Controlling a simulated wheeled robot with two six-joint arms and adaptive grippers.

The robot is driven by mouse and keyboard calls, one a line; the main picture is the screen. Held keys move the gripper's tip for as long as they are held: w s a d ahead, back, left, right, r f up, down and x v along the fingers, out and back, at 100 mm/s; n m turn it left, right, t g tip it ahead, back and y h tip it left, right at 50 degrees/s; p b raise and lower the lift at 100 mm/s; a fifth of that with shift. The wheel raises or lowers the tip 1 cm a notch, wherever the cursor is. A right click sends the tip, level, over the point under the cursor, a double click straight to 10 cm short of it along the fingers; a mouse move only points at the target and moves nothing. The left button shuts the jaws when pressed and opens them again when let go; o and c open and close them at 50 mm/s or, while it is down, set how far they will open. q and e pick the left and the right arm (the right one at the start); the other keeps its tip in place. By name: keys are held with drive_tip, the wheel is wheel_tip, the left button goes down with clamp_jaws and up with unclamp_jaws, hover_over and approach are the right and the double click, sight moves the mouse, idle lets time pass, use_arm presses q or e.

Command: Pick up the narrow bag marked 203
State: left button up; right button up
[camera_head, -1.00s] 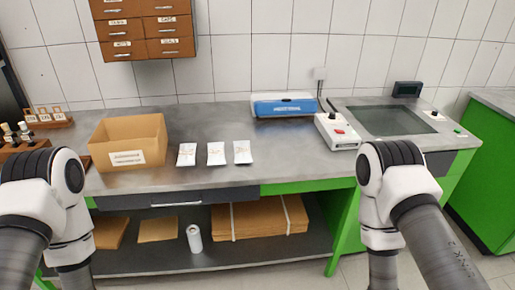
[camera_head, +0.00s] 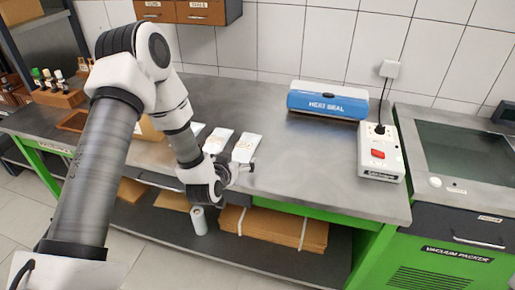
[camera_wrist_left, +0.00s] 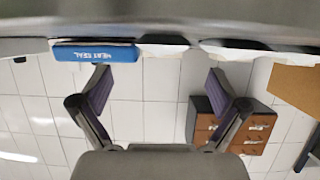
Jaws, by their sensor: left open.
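Small white bags lie on the grey bench. In the head view I see the rightmost bag (camera_head: 246,147), the middle bag (camera_head: 218,141) and part of a left bag (camera_head: 198,128) behind my arm. Their print is too small to read, so I cannot tell which is marked 203. My left gripper (camera_head: 240,173) is at the bench's front edge, just in front of the rightmost bag. In the left wrist view, upside down, its fingers (camera_wrist_left: 158,92) are spread and empty, with white bag shapes (camera_wrist_left: 164,42) beyond them. My right gripper is out of view.
A blue heat sealer (camera_head: 328,102) stands behind the bags, and a white switch box (camera_head: 380,152) to the right. The cardboard box (camera_head: 150,128) is mostly hidden by my left arm. Bench space right of the bags is clear.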

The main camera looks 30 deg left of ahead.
sight(241, 153)
use_arm(q)
drive_tip(key=p+x, duration=0.1)
drive_tip(key=x, duration=0.5)
drive_tip(key=shift+a+f, duration=0.1)
drive_tip(key=shift+a, duration=0.05)
drive_tip(key=shift+s+a, duration=0.1)
drive_tip(key=shift+s, duration=0.05)
drive_tip(key=shift+c, duration=0.4)
drive_tip(key=c, duration=1.3)
